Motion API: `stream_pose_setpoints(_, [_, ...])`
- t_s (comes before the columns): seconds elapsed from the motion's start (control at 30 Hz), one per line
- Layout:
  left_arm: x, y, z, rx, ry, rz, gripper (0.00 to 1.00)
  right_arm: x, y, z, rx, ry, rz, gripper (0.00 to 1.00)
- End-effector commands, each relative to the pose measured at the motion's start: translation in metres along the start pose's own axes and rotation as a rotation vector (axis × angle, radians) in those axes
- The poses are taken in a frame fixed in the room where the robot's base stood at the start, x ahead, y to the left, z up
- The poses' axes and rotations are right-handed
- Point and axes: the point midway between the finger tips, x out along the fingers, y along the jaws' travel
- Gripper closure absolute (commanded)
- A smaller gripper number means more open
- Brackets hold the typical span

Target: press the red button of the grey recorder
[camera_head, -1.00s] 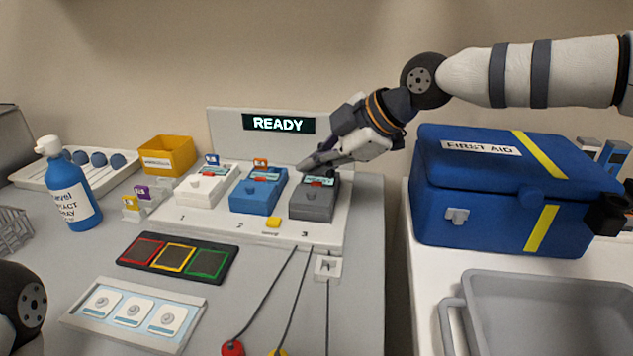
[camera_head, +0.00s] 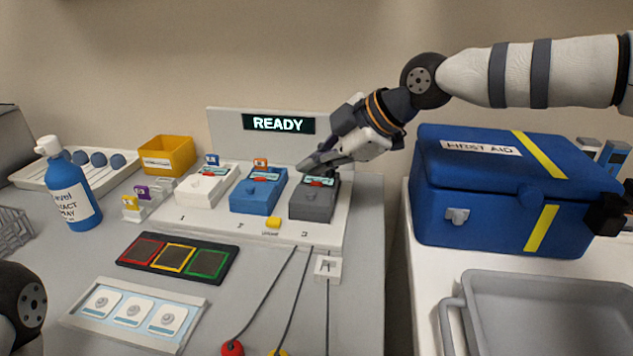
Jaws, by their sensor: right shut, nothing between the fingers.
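The grey recorder (camera_head: 313,205) stands at position 3, the right end of a white board (camera_head: 215,232). A red patch (camera_head: 320,181), which seems to be its red button or part of its top panel, shows near the back of its top. My right gripper (camera_head: 310,165) is shut and empty, its fingertips just above and behind the recorder's top. I cannot tell whether the tips touch it. The gripper hides the recorder's back edge. A dark round part of my left arm (camera_head: 20,305) shows at the lower left; its gripper is out of view.
A blue recorder (camera_head: 257,195) and a white recorder (camera_head: 205,188) stand to the left. A panel reading READY (camera_head: 225,125) rises behind. A blue first aid box (camera_head: 480,200) stands right of the gripper, beyond a gap. Cables run forward from the board.

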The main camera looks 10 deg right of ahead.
Motion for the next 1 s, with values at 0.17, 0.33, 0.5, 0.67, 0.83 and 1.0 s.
stream_pose_setpoints(0.17, [-0.0009, 0.0, -0.0005, 0.0, 0.003, 0.0, 0.55, 0.0035, -0.0027, 0.0024, -0.001, 0.0, 0.0, 1.0])
stream_pose_setpoints(0.33, [-0.0012, 0.0, -0.0006, 0.0, 0.003, 0.0, 0.55, 0.0059, -0.0044, 0.0043, -0.001, 0.0, 0.0, 1.0])
stream_pose_setpoints(0.5, [-0.0011, 0.0, -0.0006, 0.0, 0.003, 0.0, 0.55, 0.0059, -0.0044, 0.0043, 0.0, 0.0, 0.0, 1.0])
stream_pose_setpoints(0.67, [-0.001, 0.0, -0.0006, 0.0, 0.003, 0.0, 0.55, 0.0066, -0.005, 0.0048, 0.0, 0.0, -0.001, 1.0])
stream_pose_setpoints(0.83, [-0.0009, 0.0, -0.0005, 0.0, 0.003, 0.0, 0.55, 0.0081, -0.0061, 0.0058, 0.0, 0.0, -0.001, 1.0])
stream_pose_setpoints(1.0, [-0.0008, 0.0, -0.0005, 0.0, 0.002, 0.0, 0.55, 0.0096, -0.0071, 0.0067, 0.0, 0.0, -0.001, 1.0])
